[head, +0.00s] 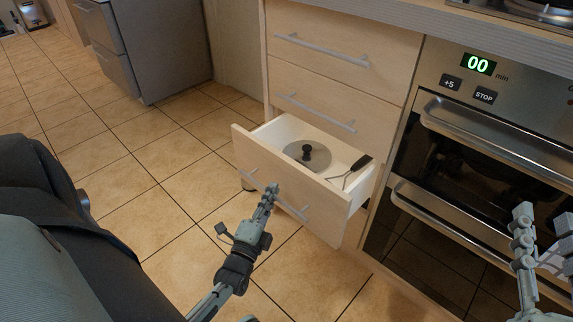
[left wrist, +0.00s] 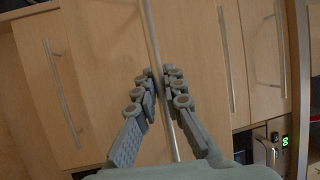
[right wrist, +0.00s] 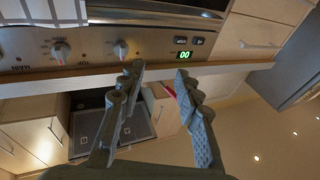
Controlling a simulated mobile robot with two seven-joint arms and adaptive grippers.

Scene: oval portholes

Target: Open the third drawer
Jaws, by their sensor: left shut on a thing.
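The third drawer (head: 290,188) of the wooden cabinet is pulled out, with its inside showing. A grey lid with a black knob (head: 306,153) and a black-handled utensil (head: 357,168) lie in it. My left gripper (head: 270,190) is at the drawer's bar handle (head: 292,209). In the left wrist view, my left gripper's fingers (left wrist: 159,78) are closed around the handle bar (left wrist: 152,35), one on each side. My right gripper (head: 523,212) is at the right edge, in front of the oven. In the right wrist view, its fingers (right wrist: 158,75) are apart with nothing between them.
The first drawer (head: 340,40) and second drawer (head: 335,95) above are shut. An oven (head: 480,150) with a lit display stands to the right. A grey cabinet (head: 150,50) stands at the back left. The tiled floor (head: 160,165) left of the drawer is clear.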

